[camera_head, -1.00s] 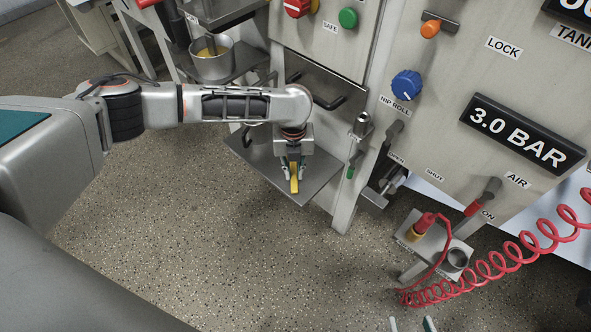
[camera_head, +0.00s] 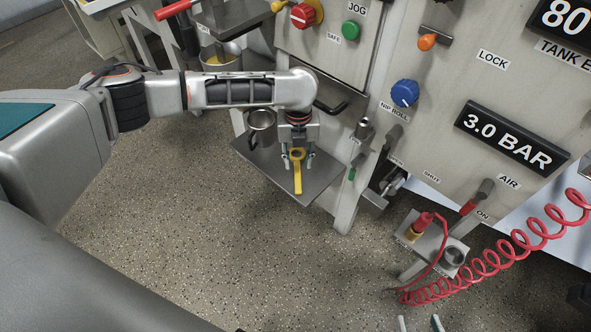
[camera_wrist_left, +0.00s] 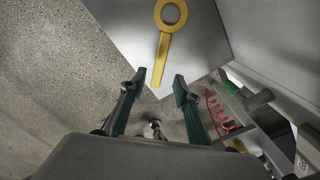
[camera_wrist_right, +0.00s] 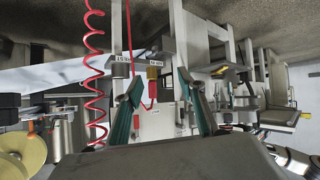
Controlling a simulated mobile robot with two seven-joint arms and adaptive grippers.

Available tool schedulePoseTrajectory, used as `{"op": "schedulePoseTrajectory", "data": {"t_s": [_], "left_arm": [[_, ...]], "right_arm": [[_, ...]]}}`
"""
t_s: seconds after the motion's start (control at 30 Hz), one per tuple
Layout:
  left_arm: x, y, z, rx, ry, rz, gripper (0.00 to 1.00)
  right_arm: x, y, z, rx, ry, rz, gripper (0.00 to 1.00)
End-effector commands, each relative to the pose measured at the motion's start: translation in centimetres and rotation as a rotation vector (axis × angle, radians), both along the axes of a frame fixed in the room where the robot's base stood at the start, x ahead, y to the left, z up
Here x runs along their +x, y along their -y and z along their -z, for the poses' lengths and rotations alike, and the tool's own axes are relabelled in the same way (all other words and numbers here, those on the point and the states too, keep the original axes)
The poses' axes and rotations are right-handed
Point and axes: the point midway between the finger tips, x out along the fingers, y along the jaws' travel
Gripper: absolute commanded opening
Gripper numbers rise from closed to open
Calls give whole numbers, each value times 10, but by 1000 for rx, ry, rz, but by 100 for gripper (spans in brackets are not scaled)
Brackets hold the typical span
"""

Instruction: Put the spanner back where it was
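The yellow spanner (camera_head: 298,178) has a ring end and a straight handle. It appears to lie flat on the grey metal shelf (camera_head: 262,168), handle toward the shelf's front corner. My left gripper (camera_head: 298,161) is above it, fingers apart on either side. In the left wrist view, the spanner (camera_wrist_left: 164,48) has its ring beyond the open left fingertips (camera_wrist_left: 160,82) and its handle end between them, touching neither finger. My right gripper (camera_wrist_right: 155,85) is open and empty in the right wrist view. Only its fingertips (camera_head: 420,323) show at the head view's bottom edge.
A metal mug (camera_head: 262,124) stands on the same shelf, left of the spanner. The machine panel (camera_head: 450,75) with knobs rises behind. A small bracket (camera_head: 434,243) carries a red-topped fitting (camera_head: 421,224) beside a coiled red hose (camera_head: 520,250). The floor in front is clear.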

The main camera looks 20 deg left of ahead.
Motion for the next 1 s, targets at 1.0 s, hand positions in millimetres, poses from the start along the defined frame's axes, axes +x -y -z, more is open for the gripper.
{"op": "schedulePoseTrajectory", "data": {"t_s": [1.0], "left_arm": [[0, 0, -61, 1, 4, 1, 32]], "right_arm": [[-6, 13, 5, -40, -21, 6, 40]]}}
